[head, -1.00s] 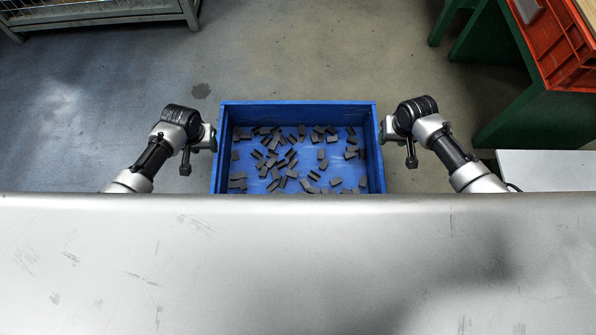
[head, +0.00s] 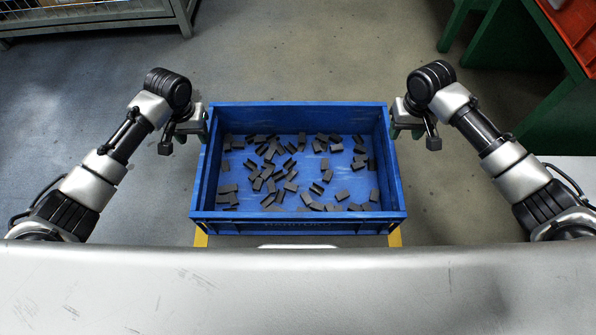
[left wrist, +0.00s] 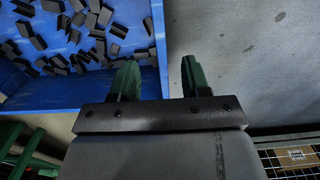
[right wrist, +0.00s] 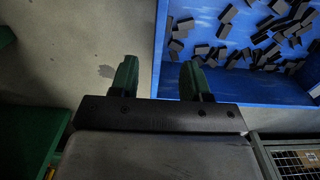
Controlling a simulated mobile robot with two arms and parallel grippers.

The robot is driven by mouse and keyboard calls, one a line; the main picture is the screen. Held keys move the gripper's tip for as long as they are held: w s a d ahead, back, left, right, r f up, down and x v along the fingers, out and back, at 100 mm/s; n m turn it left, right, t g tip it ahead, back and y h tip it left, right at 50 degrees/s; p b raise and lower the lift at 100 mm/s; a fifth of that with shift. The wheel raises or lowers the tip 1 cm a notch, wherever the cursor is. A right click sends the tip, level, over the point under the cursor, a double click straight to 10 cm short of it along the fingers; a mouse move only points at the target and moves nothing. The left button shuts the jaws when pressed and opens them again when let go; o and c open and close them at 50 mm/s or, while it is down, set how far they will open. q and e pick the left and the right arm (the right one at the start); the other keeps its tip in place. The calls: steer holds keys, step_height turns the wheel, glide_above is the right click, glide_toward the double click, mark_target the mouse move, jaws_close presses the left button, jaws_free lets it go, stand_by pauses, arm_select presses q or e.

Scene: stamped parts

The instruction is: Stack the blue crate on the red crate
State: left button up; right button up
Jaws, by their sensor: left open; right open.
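The blue crate (head: 298,228) is open-topped and holds many small dark grey parts. It stands upright in the middle of the head view. My left gripper (head: 206,122) is open at its left wall; in the left wrist view its green fingers (left wrist: 158,80) appear one on each side of the wall's line. My right gripper (head: 394,120) is open at the right wall; in the right wrist view its fingers (right wrist: 158,80) also appear on either side of that wall. I cannot tell whether they touch it. A red crate (head: 578,25) is partly visible at the top right.
Yellow supports (head: 395,237) show under the blue crate's front corners. A green bench or frame (head: 555,115) stands at the right, by the red crate. A grey metal rack (head: 100,22) is at the top left. Grey floor (head: 320,50) behind the blue crate is clear.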

mark_target(202, 153)
arm_select(q)
step_height(202, 153, down, 11)
steer(key=shift+r, duration=0.1)
arm_select(e)
step_height(202, 153, down, 11)
steer(key=shift+r, duration=0.1)
arm_select(q)
steer(key=shift+c, duration=0.3)
arm_select(e)
steer(key=shift+c, duration=0.3)
arm_select(q)
jaws_close()
arm_select(e)
jaws_close()
arm_select(q)
steer(key=shift+w+r, duration=0.1)
steer(key=shift+r, duration=0.05)
arm_select(e)
steer(key=shift+w+r, duration=0.1)
steer(key=shift+r, duration=0.05)
